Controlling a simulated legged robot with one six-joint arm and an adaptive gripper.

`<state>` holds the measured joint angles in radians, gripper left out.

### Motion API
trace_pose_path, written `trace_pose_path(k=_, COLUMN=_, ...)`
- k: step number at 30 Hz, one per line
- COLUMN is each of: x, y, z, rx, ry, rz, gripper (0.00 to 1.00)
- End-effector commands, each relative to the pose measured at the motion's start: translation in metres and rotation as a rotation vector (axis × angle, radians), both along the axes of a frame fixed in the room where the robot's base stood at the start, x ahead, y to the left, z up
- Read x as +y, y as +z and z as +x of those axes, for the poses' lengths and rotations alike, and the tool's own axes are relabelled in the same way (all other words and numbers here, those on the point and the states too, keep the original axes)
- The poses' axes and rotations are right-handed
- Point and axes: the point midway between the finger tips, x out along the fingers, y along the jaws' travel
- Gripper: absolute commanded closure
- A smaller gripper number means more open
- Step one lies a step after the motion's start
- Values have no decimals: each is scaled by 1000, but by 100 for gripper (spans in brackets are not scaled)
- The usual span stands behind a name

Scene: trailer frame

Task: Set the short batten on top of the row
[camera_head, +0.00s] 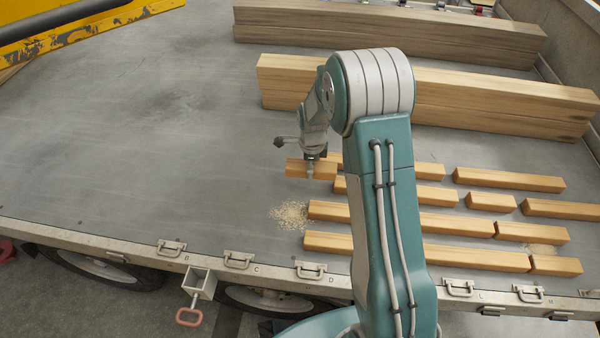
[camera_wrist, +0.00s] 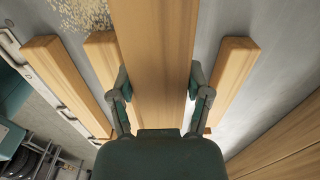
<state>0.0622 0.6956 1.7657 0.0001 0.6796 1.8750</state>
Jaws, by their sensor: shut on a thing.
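My gripper (camera_head: 310,160) is shut on a short wooden batten (camera_head: 297,169) above the trailer bed. In the wrist view my gripper's fingers (camera_wrist: 158,92) close on both sides of the batten (camera_wrist: 152,50), which runs up out of the picture. In the head view rows of battens lie on the bed to the right and nearer, among them a long batten (camera_head: 458,224), a short batten (camera_head: 490,201) and a front batten (camera_head: 475,257). My arm hides the middle of the rows. I cannot tell which row is meant.
Sawdust (camera_head: 290,215) lies left of the rows. Stacked long beams (camera_head: 500,100) lie behind, with another stack (camera_head: 390,30) at the back. The trailer's near edge (camera_head: 205,255) carries latches. The bed's left part is clear. A yellow frame (camera_head: 75,30) stands at the far left.

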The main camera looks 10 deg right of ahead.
Motion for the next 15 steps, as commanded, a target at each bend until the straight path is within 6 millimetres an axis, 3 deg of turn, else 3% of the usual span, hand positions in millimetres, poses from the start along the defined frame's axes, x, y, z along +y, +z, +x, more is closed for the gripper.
trace_pose_path(k=6, x=-35, y=25, z=-36, rx=0, ry=-5, rz=0, gripper=89)
trace_pose_path(k=15, x=-61, y=41, z=-63, rx=0, ry=-2, rz=0, gripper=89)
